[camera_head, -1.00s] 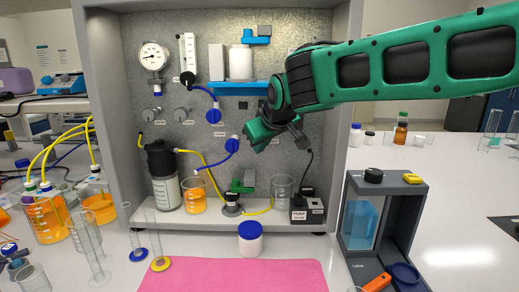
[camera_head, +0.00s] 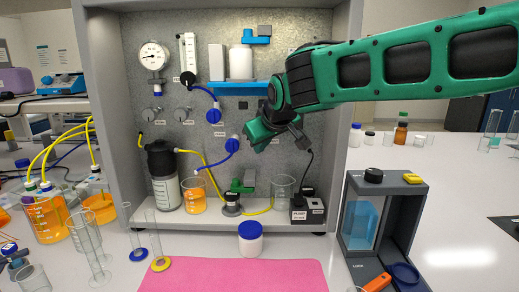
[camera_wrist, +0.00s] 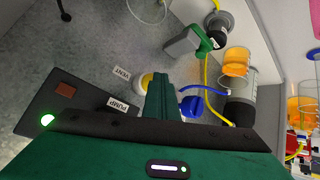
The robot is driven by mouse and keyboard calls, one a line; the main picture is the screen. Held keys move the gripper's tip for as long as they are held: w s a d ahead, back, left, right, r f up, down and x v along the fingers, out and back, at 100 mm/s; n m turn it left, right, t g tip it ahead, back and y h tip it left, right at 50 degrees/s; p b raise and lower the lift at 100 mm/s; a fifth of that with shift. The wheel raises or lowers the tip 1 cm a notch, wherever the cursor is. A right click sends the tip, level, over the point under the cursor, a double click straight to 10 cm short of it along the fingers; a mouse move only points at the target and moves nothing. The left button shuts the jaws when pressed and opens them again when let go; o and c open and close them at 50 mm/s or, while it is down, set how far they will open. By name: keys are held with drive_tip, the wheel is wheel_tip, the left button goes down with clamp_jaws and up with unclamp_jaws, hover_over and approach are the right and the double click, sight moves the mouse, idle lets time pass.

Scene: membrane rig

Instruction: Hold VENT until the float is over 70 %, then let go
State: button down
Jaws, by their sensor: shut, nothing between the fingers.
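My gripper (camera_wrist: 160,95) is shut with nothing between its fingers. In the wrist view its fingertips are at a pale yellow round button (camera_wrist: 146,80) beside the VENT label (camera_wrist: 122,73), covering part of it; I cannot tell whether they press it. The PUMP label (camera_wrist: 117,103) is close by. The upright flow tube (camera_head: 189,52) is at the panel's upper left. Its float is too small to read.
A round gauge (camera_head: 153,56) sits left of the tube. A dark bottle (camera_head: 163,175), an orange-filled beaker (camera_head: 194,195) and the pump box (camera_head: 307,208) stand on the rig's shelf.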

drive_tip(key=shift+s, duration=0.9)
drive_tip(key=s, duration=0.5)
drive_tip(key=shift+a, duration=0.1)
